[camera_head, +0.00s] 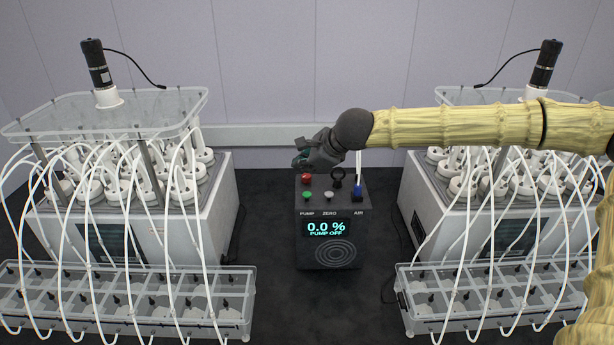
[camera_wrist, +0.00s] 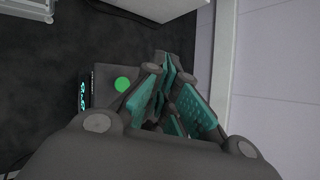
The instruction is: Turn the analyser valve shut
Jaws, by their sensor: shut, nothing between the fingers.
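The analyser (camera_head: 330,235) is a dark box between the two reactor units, its display reading "0.0 %" and "PUMP OFF". A blue valve handle (camera_head: 357,192) stands at its right side, above the AIR label, close to a thin white tube. My gripper (camera_head: 300,161) is shut and empty above the back left of the box, left of the blue handle. In the wrist view, my gripper (camera_wrist: 168,70) shows teal finger pads beside the box's green button (camera_wrist: 122,84). The blue handle is not visible in the wrist view.
The box top also carries a red knob (camera_head: 306,179), a grey button (camera_head: 328,195) and a black ring-shaped part (camera_head: 338,176). Reactor units with looping white tubes stand left (camera_head: 130,210) and right (camera_head: 500,215). Dark bench is clear before the box.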

